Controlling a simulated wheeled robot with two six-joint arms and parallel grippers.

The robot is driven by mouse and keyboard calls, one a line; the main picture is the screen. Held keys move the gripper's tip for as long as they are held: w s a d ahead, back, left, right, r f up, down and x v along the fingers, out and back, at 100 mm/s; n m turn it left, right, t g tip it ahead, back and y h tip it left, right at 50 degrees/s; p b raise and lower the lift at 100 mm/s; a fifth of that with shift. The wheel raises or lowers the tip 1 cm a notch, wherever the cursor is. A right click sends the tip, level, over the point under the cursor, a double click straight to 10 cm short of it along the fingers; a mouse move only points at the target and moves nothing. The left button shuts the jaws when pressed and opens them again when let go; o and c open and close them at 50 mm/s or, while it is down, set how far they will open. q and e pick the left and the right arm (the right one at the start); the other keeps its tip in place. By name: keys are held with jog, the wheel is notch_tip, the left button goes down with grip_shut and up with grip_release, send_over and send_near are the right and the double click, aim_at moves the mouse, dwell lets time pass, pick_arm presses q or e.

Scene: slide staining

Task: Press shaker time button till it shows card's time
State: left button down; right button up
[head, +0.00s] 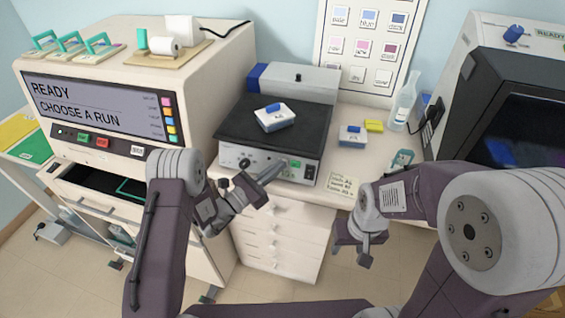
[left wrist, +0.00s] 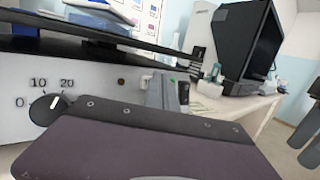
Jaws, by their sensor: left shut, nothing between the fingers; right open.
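The shaker (head: 228,152) has a black platform and a pale front panel with a dark knob (head: 245,163) and a small green-lit element (head: 295,163). In the left wrist view its knob (left wrist: 47,108) is marked 0, 10, 20, with a small brown round part (left wrist: 121,82) to its right. My left gripper (head: 280,170) is shut and empty, its tip close in front of the panel; contact cannot be told. It hides part of the panel, and no time reading is legible. The handwritten card (head: 342,184) lies right of the shaker, too small to read. My right gripper (head: 352,248) is open and empty, below the counter edge.
A blue-and-white box (head: 274,117) sits on the shaker platform. A large machine reading READY (head: 95,105) stands left, with an open drawer below.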

pick_arm(q)
jog(key=shift+w+f, duration=0.1)
jog(key=shift+w, duration=0.1)
dwell(0.6)
jog(key=shift+s+a+r, duration=0.15)
jog(key=shift+s+r, duration=0.1)
jog(key=shift+s, duration=0.4)
jog(key=shift+s+r+p, duration=0.1)
jog(key=shift+p, duration=0.2)
jog(key=s, duration=0.1)
jog(key=s+a+r+p, duration=0.1)
jog(key=s, duration=0.2)
jog(key=shift+s+a+r+p, duration=0.1)
jog(key=shift+a+r+p, duration=0.1)
jog(key=shift+r+p, duration=0.15)
